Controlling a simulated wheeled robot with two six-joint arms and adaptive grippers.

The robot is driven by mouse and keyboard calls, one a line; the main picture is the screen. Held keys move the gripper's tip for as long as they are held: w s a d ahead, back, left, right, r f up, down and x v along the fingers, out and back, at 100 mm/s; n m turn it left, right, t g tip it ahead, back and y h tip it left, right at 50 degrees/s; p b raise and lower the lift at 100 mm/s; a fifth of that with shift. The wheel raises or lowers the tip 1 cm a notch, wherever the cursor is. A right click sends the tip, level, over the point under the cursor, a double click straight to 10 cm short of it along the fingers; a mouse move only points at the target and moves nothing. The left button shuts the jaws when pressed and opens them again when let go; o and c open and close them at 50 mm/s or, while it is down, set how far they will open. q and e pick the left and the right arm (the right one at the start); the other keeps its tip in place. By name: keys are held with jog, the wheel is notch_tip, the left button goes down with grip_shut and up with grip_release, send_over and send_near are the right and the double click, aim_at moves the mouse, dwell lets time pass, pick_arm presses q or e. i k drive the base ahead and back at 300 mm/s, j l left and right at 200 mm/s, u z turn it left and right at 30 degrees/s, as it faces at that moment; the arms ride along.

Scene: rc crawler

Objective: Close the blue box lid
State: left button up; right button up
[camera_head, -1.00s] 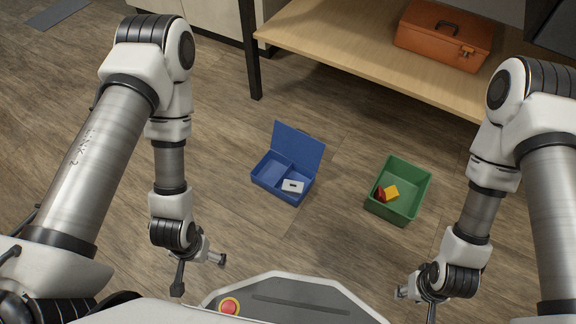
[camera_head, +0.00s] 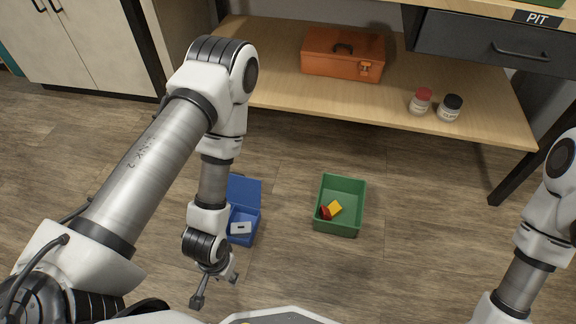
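The blue box (camera_head: 252,219) stands on the wooden floor, partly hidden behind my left forearm and wrist. Its lid (camera_head: 245,191) is raised and leans back on the far side. A white item with a dark mark (camera_head: 241,228) lies in the box. My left gripper (camera_head: 217,290) is in front of the box, apart from it, with its two fingers spread and nothing between them. My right arm shows at the right edge, but its gripper is outside the view.
A green bin (camera_head: 318,221) with a red and a yellow piece stands right of the box. Behind are a wooden shelf (camera_head: 270,85) with an orange toolbox (camera_head: 343,55) and two jars, and a dark drawer (camera_head: 500,50). The floor (camera_head: 420,210) right of the bin is clear.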

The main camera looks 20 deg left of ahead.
aim_at(241, 190)
jog(key=j+z, duration=0.3)
jog(key=j, duration=0.15)
jog(key=j+z, duration=0.3)
jog(key=j, duration=0.15)
jog(key=k+j+z, duration=0.1)
jog(key=j+z, duration=0.2)
jog(key=j, duration=0.15)
jog(key=k+j+z, duration=0.15)
jog(key=j+z, duration=0.15)
jog(key=k+j+z, duration=0.15)
jog(key=j+z, duration=0.15)
jog(key=j, duration=0.2)
jog(key=k+j, duration=0.1)
jog(key=j, duration=0.65)
jog(key=k+j, duration=0.15)
jog(key=j, duration=0.25)
jog(key=j+z, duration=0.1)
jog(key=j, duration=0.3)
jog(key=k, duration=0.05)
